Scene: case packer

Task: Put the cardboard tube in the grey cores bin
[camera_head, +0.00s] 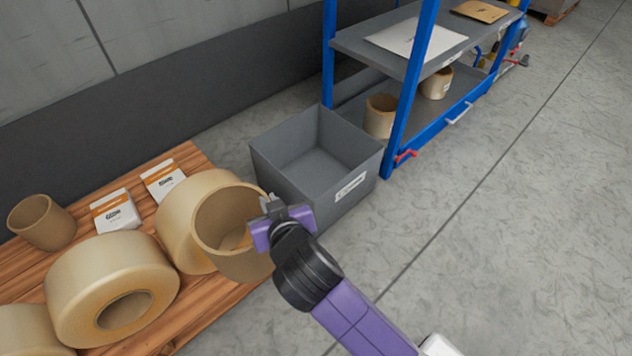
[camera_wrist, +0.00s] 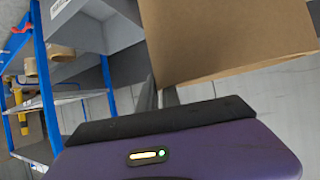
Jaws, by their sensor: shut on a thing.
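The brown cardboard tube (camera_head: 228,225) is at the right end of the wooden table, in front of a large tan tape roll (camera_head: 172,222). My gripper (camera_head: 268,213) is shut on the tube's right-hand wall. In the wrist view the tube (camera_wrist: 230,40) fills the upper right, close to the jaws. I cannot tell whether the tube touches the table or the roll. The grey bin (camera_head: 354,168) stands on the floor beyond the tube, to its upper right. It is open-topped, labelled on its front, and looks empty inside. Part of the bin (camera_wrist: 112,25) seems to show in the wrist view.
The wooden table (camera_head: 225,300) also carries another tape roll (camera_head: 75,300), a smaller tube (camera_head: 40,225) and two white-and-orange boxes (camera_head: 116,211). A blue-framed shelf (camera_head: 408,95) stands right of the bin, with brown rolls on its lower level. Open floor lies at right.

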